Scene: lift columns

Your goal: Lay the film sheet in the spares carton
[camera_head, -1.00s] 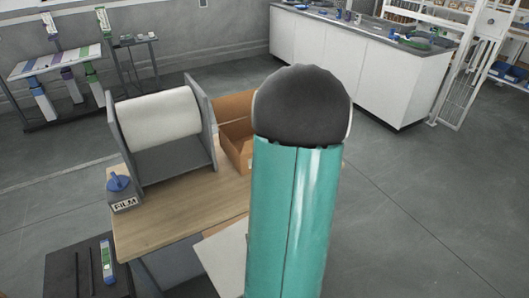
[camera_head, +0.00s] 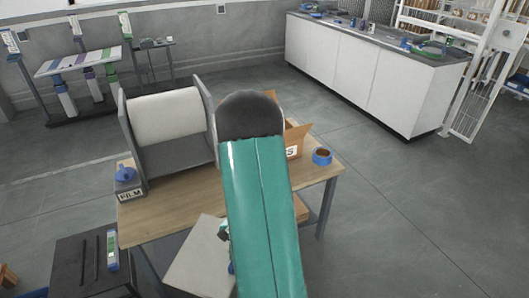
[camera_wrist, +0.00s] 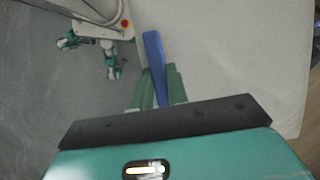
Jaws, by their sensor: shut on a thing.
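The film sheet (camera_wrist: 230,65) is a large pale flat piece filling the right of the wrist view. In the head view the sheet (camera_head: 195,262) shows left of my arm, in front of the table's front edge. My gripper (camera_wrist: 158,78) has green fingers shut on a blue strip along the sheet's edge. In the head view my teal arm hides most of the gripper. The spares carton (camera_head: 296,138) is a brown open box on the table, mostly hidden behind my arm; only its right side and the end of its label show.
The wooden table (camera_head: 175,208) carries a film roll in a grey stand (camera_head: 170,155), a block marked FILM (camera_head: 129,188) and a blue tape roll (camera_head: 322,157). A dark cabinet (camera_head: 85,265) stands at lower left. Open floor lies to the right.

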